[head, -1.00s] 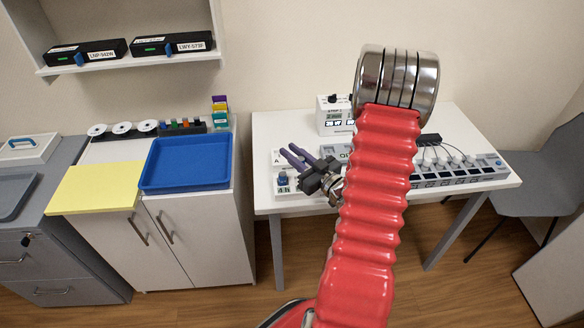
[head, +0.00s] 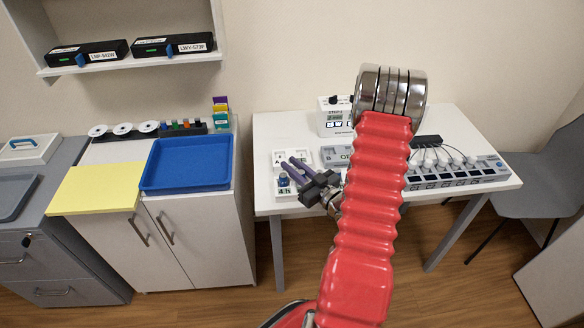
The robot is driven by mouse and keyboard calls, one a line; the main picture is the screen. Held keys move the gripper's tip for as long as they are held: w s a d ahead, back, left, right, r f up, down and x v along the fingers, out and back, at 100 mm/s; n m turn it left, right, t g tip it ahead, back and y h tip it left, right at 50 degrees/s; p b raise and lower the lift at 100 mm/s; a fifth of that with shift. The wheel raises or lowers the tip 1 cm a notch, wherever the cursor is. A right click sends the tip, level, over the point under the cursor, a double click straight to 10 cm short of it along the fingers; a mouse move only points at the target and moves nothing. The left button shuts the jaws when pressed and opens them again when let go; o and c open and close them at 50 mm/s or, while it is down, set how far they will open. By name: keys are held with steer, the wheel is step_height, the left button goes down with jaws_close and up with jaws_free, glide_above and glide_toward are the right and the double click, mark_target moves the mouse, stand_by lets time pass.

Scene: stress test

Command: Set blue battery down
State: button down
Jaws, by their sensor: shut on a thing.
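My gripper (head: 288,162) has two purple fingers with a narrow gap between them. It is shut, and its tips are over the left end of the white table. What sits between the tips is too small to make out, so I cannot clearly see the blue battery there. A small blue piece (head: 283,181) stands just below the fingertips in the picture, above a "4 h" label on a white unit (head: 285,193). I cannot tell whether the fingers touch it.
The white table (head: 467,125) carries a white device (head: 333,114) at the back and a long grey strip (head: 455,178) with several cables. My red arm hides the table's middle. A blue tray (head: 188,187) and a yellow pad (head: 96,190) lie on the cabinet to the left.

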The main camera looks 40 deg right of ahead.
steer(key=shift+f, duration=0.3)
steer(key=c, duration=1.6)
jaws_free()
steer(key=shift+s+a, duration=0.1)
steer(key=shift+s, duration=6.8)
